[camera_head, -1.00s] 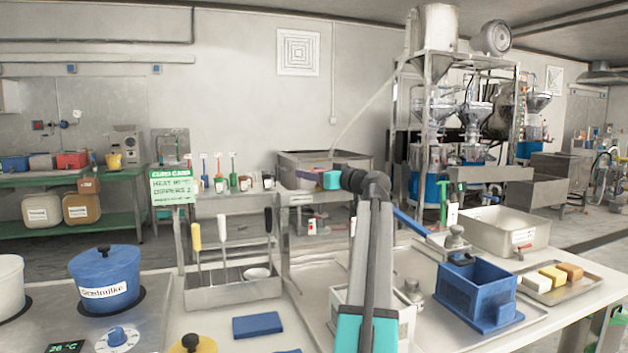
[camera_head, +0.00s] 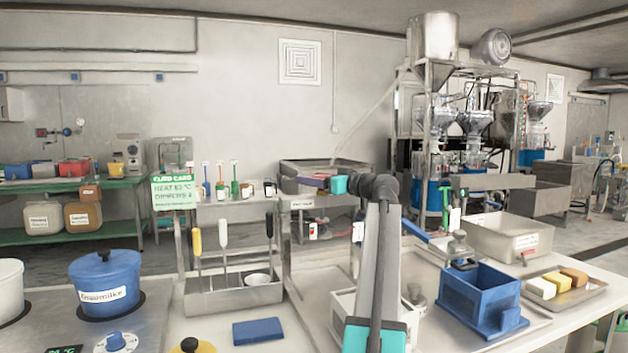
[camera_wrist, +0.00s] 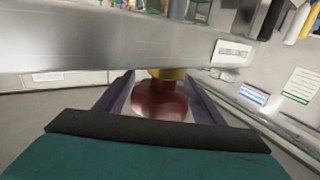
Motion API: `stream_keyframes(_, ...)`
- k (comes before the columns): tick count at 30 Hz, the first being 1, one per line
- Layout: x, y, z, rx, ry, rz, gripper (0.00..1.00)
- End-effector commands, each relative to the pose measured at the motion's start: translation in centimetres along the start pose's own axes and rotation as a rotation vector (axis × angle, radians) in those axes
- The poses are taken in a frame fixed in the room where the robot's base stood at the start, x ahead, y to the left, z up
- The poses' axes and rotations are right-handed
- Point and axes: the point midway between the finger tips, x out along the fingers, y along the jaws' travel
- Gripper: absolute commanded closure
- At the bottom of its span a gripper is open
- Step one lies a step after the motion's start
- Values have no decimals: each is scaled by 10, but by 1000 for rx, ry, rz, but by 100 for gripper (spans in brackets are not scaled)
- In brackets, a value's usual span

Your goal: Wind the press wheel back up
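My gripper (camera_head: 312,182) reaches left from the teal wrist at mid-height in the head view, in front of a steel tank. In the wrist view its two dark purple fingers (camera_wrist: 160,98) stand apart, with a rounded dark red thing (camera_wrist: 160,100) with a yellow top between or just beyond them. I cannot tell whether the fingers touch it, nor whether it is part of the press. I cannot make out a press wheel for certain in the head view. A blue open box (camera_head: 480,297) stands on the right of the table, with a small metal fitting (camera_head: 460,247) behind it.
A steel bin (camera_head: 510,237) and a tray with yellow and brown blocks (camera_head: 575,303) stand at the right. A blue pot (camera_head: 105,283) is on the left, a utensil rack (camera_head: 232,297) in the middle. A steel surface (camera_wrist: 110,42) crosses the wrist view above the fingers.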

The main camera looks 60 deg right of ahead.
Motion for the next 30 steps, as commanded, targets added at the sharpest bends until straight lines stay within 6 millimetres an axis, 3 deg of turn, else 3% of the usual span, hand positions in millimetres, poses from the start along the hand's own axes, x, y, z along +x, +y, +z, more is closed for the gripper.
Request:
stream_keyframes(16,-8,-1,-2,0,3,1,31)
stream_keyframes(30,-73,-1,-1,0,2,1,31)
